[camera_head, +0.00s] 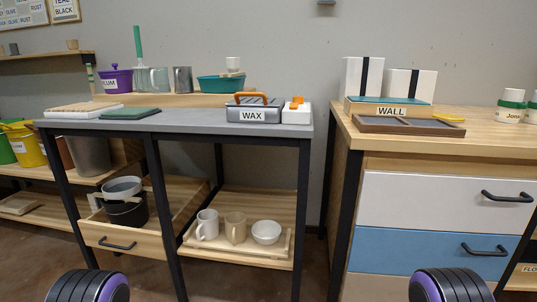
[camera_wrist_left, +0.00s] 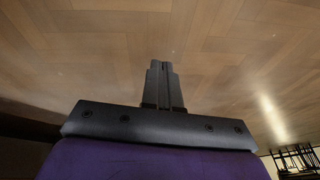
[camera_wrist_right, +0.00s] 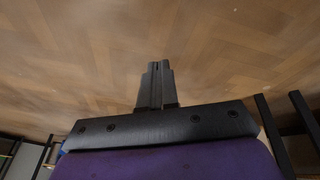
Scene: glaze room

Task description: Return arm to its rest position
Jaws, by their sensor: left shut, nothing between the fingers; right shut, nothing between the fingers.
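My left gripper (camera_wrist_left: 162,86) shows in the left wrist view with its fingers together and nothing between them, above the bare wooden floor (camera_wrist_left: 90,45). My right gripper (camera_wrist_right: 156,84) shows in the right wrist view, also shut and empty above the floor. In the head view only a rounded dark and purple part of each of my arms shows at the bottom edge, one left and one right. The grippers themselves are out of that view.
A grey-topped workbench (camera_head: 190,122) bears the WAX box (camera_head: 252,114), a purple bowl (camera_head: 115,80) and mugs. Its open drawer (camera_head: 120,240) holds bowls. A tray (camera_head: 275,245) of cups sits on the lower shelf. A drawer cabinet (camera_head: 440,200) stands right, with a gap between.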

